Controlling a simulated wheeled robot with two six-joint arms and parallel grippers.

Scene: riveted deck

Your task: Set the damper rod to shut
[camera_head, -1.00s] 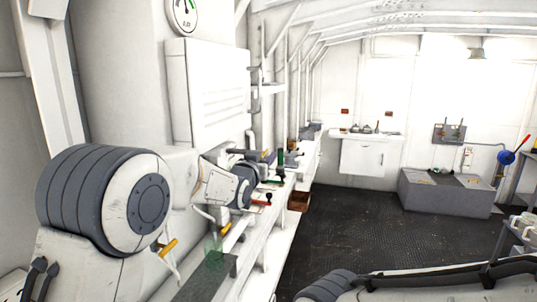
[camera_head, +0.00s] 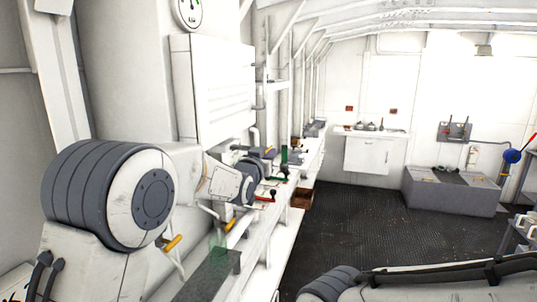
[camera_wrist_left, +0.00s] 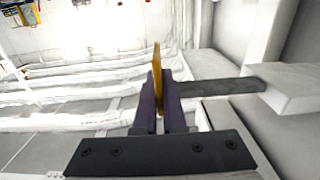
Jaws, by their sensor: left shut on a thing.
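My left gripper (camera_head: 266,154) reaches along the wall bench in the head view. In the left wrist view its two purple fingers (camera_wrist_left: 158,105) are shut on a flat yellow-orange handle (camera_wrist_left: 157,62), which sticks up between them. I take this handle to be part of the damper rod. A dark grey bar (camera_wrist_left: 215,87) runs from behind the fingers to a white block (camera_wrist_left: 285,87) at the right. In the head view the handle is small, and the rod's setting cannot be read. My right gripper is out of view.
Yellow handles (camera_head: 172,243) stick out nearer to me. A white wall cabinet (camera_head: 222,90) hangs above. The dark floor (camera_head: 360,235) is clear at centre.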

